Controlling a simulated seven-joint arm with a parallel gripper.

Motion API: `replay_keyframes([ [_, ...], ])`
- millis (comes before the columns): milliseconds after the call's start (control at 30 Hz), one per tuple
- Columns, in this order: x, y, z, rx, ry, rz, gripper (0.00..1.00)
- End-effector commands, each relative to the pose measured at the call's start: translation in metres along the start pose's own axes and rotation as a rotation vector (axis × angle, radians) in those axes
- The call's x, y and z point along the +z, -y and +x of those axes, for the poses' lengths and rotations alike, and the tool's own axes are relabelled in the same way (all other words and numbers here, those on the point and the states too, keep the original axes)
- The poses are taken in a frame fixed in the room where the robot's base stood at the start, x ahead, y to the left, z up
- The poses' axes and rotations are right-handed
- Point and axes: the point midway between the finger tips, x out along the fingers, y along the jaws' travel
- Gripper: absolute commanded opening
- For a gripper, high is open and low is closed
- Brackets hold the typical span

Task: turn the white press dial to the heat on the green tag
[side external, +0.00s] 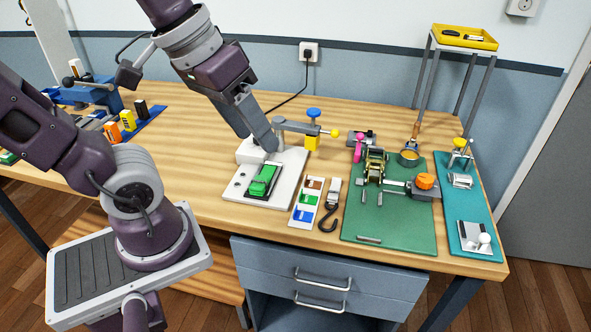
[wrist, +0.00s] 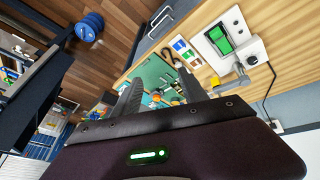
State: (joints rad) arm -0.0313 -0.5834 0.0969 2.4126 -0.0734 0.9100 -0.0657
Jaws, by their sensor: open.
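The white press (side external: 282,190) stands on the wooden table with a green block (side external: 263,181) on its plate. It also shows at the upper right of the wrist view (wrist: 205,34). A white housing (side external: 250,151) sits at its back, partly behind my gripper. A white card (side external: 306,203) beside the press carries brown, green and blue tags; the green tag (side external: 309,198) is in the middle. My gripper (side external: 270,143) is above the back of the press. In the wrist view its fingers (wrist: 160,92) are apart, with nothing held between them.
A black hook (side external: 329,212) lies right of the card. A green mat (side external: 390,228) holds a strap ratchet (side external: 374,164). A cable runs to the wall socket (side external: 309,52).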

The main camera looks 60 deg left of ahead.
Motion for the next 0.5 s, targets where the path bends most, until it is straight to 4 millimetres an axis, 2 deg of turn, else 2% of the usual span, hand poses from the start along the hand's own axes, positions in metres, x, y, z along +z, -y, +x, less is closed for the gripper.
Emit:
replay_keyframes([
  [33, -0.025, 0.008, 0.009, 0.012, 0.061, -0.159, 0.51],
  [67, -0.042, 0.015, 0.015, 0.018, 0.094, -0.272, 0.51],
  [133, -0.081, 0.041, 0.037, 0.010, 0.158, -0.548, 0.51],
  [167, -0.097, 0.056, 0.048, -0.004, 0.180, -0.667, 0.51],
  [233, -0.127, 0.101, 0.079, -0.059, 0.217, -0.940, 0.51],
  [267, -0.136, 0.124, 0.093, -0.091, 0.226, -1.054, 0.51],
  [300, -0.146, 0.155, 0.112, -0.142, 0.229, -1.194, 0.51],
  [400, -0.153, 0.230, 0.151, -0.279, 0.209, -1.475, 0.51],
  [500, -0.149, 0.281, 0.174, -0.385, 0.175, -1.636, 0.51],
])
